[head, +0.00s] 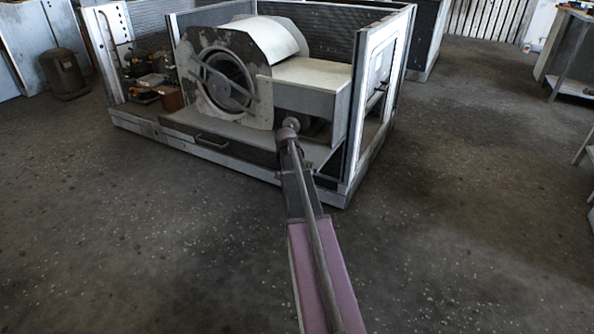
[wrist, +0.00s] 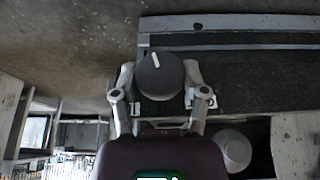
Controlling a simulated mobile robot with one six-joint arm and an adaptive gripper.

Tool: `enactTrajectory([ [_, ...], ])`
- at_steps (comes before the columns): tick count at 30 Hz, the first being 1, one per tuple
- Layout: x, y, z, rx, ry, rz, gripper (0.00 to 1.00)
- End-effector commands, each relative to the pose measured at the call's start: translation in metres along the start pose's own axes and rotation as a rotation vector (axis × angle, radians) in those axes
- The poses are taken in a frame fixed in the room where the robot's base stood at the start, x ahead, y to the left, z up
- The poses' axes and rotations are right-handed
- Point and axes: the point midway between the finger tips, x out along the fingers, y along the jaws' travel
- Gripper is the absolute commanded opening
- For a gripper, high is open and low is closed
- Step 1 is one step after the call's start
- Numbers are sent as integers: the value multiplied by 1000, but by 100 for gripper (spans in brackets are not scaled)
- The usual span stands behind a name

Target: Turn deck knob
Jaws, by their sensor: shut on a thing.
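The knob (wrist: 158,68) is a dark round disc with a white pointer mark in the wrist view. Its mark points up and slightly left in the picture. My gripper (wrist: 161,82) has one finger on each side of the knob and is shut on it. The knob sits at the edge of the blower housing's deck (wrist: 235,23). In the head view my arm reaches to the front of the blower housing (head: 315,85), near its right front corner. The knob and my fingertips cannot be made out there.
The blower's round inlet with crossbars (head: 226,82) is left of my arm. A bench (head: 572,55) is at the far right. The floor around is clear.

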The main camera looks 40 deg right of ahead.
Motion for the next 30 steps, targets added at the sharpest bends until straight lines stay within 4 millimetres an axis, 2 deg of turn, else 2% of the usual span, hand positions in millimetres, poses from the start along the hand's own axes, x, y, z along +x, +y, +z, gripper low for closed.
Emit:
enactTrajectory([
  [5,0,0,1,1,-2,-1,10],
  [6,0,0,1,1,-2,-2,66],
  [9,0,0,0,1,-2,-2,92],
  [30,1,2,1,22,0,-52,92],
])
